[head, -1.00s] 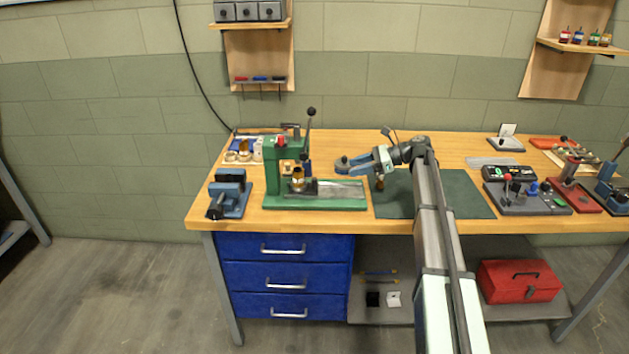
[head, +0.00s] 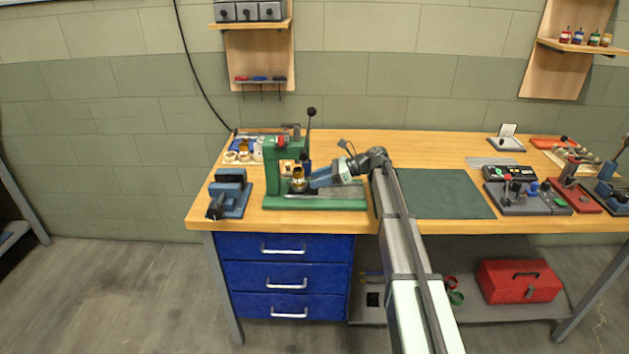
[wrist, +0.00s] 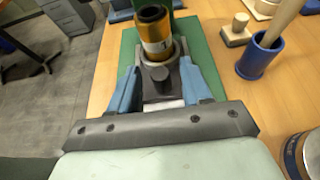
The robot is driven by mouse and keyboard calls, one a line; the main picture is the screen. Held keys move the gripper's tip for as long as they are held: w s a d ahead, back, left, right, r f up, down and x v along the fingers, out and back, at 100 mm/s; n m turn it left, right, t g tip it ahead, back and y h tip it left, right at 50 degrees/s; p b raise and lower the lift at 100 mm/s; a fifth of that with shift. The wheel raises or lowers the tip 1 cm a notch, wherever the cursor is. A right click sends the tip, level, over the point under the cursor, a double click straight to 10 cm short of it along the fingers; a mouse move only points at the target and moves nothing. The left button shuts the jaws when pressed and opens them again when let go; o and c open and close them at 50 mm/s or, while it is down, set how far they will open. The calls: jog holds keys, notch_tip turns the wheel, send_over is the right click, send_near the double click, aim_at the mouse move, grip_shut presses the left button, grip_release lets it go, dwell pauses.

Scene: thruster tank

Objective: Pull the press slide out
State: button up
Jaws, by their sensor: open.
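The green press (head: 276,180) stands on the left part of the bench, with its grey slide (head: 335,190) lying along the green base. A brass cylinder (head: 298,180) stands upright in a grey ring at the slide's left end; the wrist view shows the cylinder (wrist: 155,32) just ahead of the fingertips. My gripper (head: 312,181) is low over the slide, reaching in from the right. In the wrist view my gripper (wrist: 160,72) is open, its blue fingers on either side of a short dark knob (wrist: 160,77). I cannot tell whether either finger touches the knob.
A blue vise (head: 229,190) stands left of the press. The press lever (head: 310,130) rises behind my gripper. A blue cup (wrist: 262,58) is to the right in the wrist view. The green mat (head: 450,193) right of the press is mostly clear.

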jog(key=shift+x, duration=0.85)
jog(key=shift+c, duration=0.4)
grip_shut()
jog(key=shift+d, duration=0.1)
